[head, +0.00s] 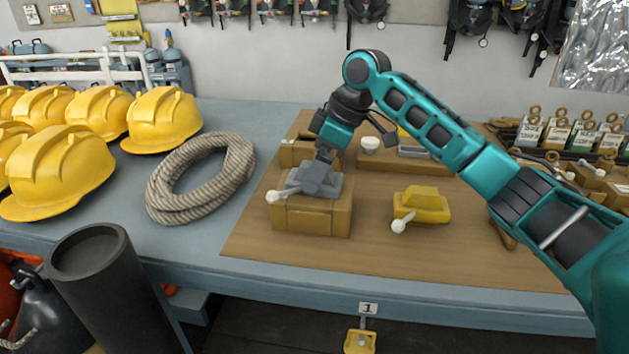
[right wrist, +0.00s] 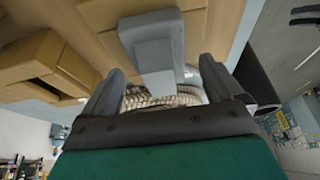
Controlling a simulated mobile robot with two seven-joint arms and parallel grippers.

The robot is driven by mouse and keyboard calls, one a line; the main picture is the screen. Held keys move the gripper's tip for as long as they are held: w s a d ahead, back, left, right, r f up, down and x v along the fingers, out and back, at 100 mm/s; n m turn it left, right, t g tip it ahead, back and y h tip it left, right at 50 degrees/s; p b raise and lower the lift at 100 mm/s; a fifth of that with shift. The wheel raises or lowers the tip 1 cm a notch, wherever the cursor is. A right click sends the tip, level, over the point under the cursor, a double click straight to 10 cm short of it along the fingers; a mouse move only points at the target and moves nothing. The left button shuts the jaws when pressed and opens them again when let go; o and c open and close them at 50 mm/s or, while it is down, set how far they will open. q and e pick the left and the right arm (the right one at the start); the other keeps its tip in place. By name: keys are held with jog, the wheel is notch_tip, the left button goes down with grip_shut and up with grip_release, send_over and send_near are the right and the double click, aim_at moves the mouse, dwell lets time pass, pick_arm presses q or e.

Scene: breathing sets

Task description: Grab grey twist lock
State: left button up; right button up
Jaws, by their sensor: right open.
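The grey twist lock (head: 312,187) sits on top of a tan block (head: 312,218) on the brown board, its white-knobbed lever pointing left. My right gripper (head: 324,157) is just above it, pointing down. In the right wrist view my right gripper (right wrist: 165,92) is open. The grey twist lock (right wrist: 155,50) shows there between and beyond the two fingers. I cannot tell whether the fingers touch it. A yellow twist lock (head: 421,206) with a white-knobbed lever lies on the board to the right. My left gripper is not in view.
A coiled rope (head: 202,178) and yellow helmets (head: 163,119) lie on the bench to the left. Tagged parts (head: 557,134) crowd the back right. The board's front strip (head: 380,262) is clear.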

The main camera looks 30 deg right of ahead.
jog(key=shift+w+a+f, duration=0.1)
jog(key=shift+a+f, duration=0.05)
jog(key=shift+f, duration=0.25)
jog(key=shift+c, duration=0.2)
jog(key=c, duration=1.5)
jog(key=shift+r, duration=0.1)
jog(key=shift+c, duration=0.4)
jog(key=shift+r, duration=0.1)
